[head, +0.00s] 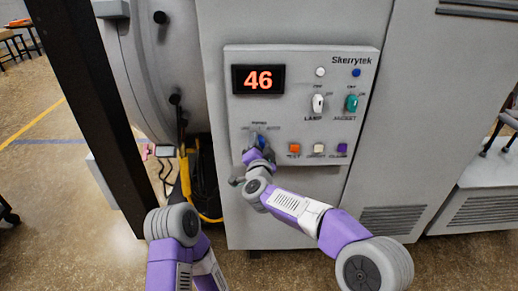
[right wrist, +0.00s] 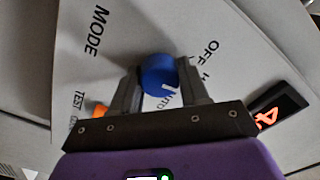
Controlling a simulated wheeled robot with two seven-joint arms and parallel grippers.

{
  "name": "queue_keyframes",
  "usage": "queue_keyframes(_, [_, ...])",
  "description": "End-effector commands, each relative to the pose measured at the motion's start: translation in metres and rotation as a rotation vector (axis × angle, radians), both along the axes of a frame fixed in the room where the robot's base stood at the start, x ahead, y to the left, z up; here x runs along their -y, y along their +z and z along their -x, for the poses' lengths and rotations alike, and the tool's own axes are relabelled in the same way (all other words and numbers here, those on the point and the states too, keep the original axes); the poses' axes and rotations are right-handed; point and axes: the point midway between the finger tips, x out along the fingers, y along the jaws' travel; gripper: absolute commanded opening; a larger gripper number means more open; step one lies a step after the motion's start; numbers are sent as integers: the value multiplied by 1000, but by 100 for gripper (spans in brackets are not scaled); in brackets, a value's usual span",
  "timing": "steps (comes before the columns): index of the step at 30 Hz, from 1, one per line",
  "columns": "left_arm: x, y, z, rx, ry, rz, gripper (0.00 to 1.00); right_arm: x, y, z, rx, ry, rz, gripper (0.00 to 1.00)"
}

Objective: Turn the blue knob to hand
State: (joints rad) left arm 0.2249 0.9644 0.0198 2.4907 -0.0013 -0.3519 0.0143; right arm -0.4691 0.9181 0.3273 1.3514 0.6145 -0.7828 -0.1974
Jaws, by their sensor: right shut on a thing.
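The blue knob (right wrist: 158,72) is on the grey control panel, in the middle of the right wrist view. My right gripper (right wrist: 160,88) is shut on it, with one finger on each side. In the head view the right gripper (head: 256,149) is at the lower left of the panel and mostly hides the knob. The printed words MODE, OFF and part of another label show around the knob in the right wrist view. I cannot tell which label the knob points to. My left arm shows at the bottom of the head view, but its gripper is not in view.
The panel (head: 300,105) has a display (head: 258,79) reading 46. A white lamp switch (head: 318,103) and a teal knob (head: 351,103) are at its right. Orange (head: 294,149), white (head: 319,149) and purple (head: 342,149) buttons lie right of the gripper. A dark post stands at the left.

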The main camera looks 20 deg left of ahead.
Motion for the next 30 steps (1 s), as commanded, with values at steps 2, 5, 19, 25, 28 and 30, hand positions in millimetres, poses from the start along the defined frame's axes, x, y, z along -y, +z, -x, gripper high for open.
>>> queue_keyframes(2, [0,-4,0,0,0,0,43,1,-1,0,-10,-1,-39,14])
queue_keyframes(5, [0,-6,0,0,0,0,43,0,-1,0,-22,0,-77,14])
queue_keyframes(19, [0,-9,0,0,0,0,43,0,0,0,-39,0,-135,14])
queue_keyframes(25, [0,-9,0,0,0,0,43,0,0,0,-38,0,-133,14])
queue_keyframes(28, [0,-9,0,0,0,0,43,0,0,0,-38,0,-133,60])
queue_keyframes(30, [0,-9,0,0,0,0,43,0,0,0,-38,0,-133,69])
